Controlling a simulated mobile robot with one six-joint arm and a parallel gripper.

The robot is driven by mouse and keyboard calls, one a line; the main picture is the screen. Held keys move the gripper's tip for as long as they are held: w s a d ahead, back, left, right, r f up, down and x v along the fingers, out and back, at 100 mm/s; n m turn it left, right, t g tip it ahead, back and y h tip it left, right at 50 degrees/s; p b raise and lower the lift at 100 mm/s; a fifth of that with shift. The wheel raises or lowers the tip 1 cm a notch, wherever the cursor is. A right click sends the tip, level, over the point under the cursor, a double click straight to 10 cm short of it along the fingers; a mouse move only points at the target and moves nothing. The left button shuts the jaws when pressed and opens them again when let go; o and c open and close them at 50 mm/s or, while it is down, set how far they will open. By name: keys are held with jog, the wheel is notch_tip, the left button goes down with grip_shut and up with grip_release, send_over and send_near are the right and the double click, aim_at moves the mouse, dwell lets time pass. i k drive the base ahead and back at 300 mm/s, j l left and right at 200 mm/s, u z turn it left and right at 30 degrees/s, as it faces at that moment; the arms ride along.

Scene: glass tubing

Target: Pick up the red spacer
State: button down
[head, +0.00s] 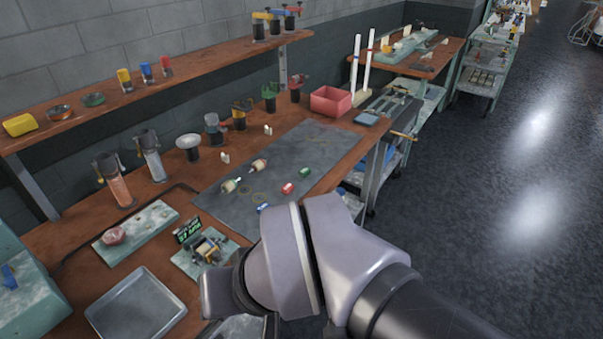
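A small red block, which looks like the red spacer (288,188), lies on the dark grey mat (235,205) on the wooden bench. A green block (304,173) lies up and to its right, and a blue block (264,208) lies down and to its left. The red block is uncovered. My arm's grey links fill the lower middle of the head view, just below these blocks. My gripper's fingers do not show, so what it holds cannot be seen.
Two pale-tipped pieces (230,186) lie on the mat left of the blocks. A small device on a board (207,246) and a metal tray (136,306) are at lower left. Cups on stands line the back. A pink bin (331,101) stands at the mat's far end.

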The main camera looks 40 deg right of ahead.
aim_at(285, 190)
jog(key=i+l+u, duration=0.1)
jog(key=i+l, duration=0.2)
jog(key=i+l+u, duration=0.15)
jog(key=i+l, duration=0.15)
jog(key=l, duration=0.15)
jog(key=i+l+u, duration=0.1)
jog(key=i+l, duration=0.15)
jog(key=l, duration=0.2)
